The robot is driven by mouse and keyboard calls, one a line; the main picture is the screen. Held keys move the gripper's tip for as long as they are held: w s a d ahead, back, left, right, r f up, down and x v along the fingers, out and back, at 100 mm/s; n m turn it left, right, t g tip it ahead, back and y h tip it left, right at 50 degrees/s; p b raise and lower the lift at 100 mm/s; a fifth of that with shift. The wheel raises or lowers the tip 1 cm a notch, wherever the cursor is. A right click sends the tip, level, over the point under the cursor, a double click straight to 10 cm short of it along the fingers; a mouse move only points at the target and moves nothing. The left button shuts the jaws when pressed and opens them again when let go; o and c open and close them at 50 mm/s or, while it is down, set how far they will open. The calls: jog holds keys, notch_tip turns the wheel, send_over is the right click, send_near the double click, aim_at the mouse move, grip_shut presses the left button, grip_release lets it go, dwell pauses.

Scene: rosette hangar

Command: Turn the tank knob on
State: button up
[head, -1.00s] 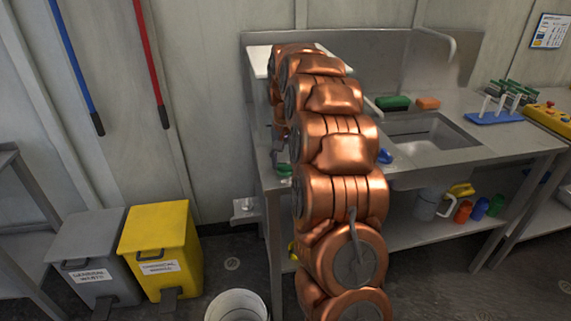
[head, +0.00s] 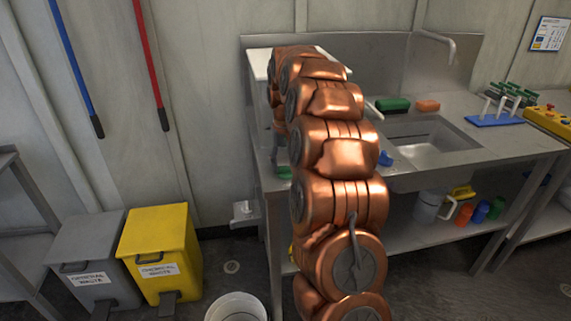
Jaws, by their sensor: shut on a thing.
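My copper arm stands in front of the left end of the steel sink counter and covers much of it. My gripper (head: 281,162) shows only in part, as grey pieces pointing down past the arm's left side at the counter. A small green knob-like piece (head: 284,173) sits right at its fingertips, and the gripper appears shut on it. The contact itself is mostly hidden. A blue knob-like piece (head: 385,158) shows to the right of the arm, by the sink. A pale flat-topped thing (head: 262,65), perhaps the tank, stands behind the arm, mostly hidden.
The sink basin (head: 428,146) is right of the arm, with a green sponge (head: 393,105) and an orange sponge (head: 428,106) behind it. A blue rack (head: 495,120) stands farther right. A yellow bin (head: 160,250), grey bin (head: 95,255) and white bucket (head: 237,307) stand at left.

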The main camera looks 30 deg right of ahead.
aim_at(285, 166)
jog(key=o, duration=1.2)
jog(key=shift+c, duration=0.2)
jog(key=shift+r, duration=0.1)
notch_tip(285, 166, up, 12)
jog(key=shift+a, duration=0.1)
dwell(0.5)
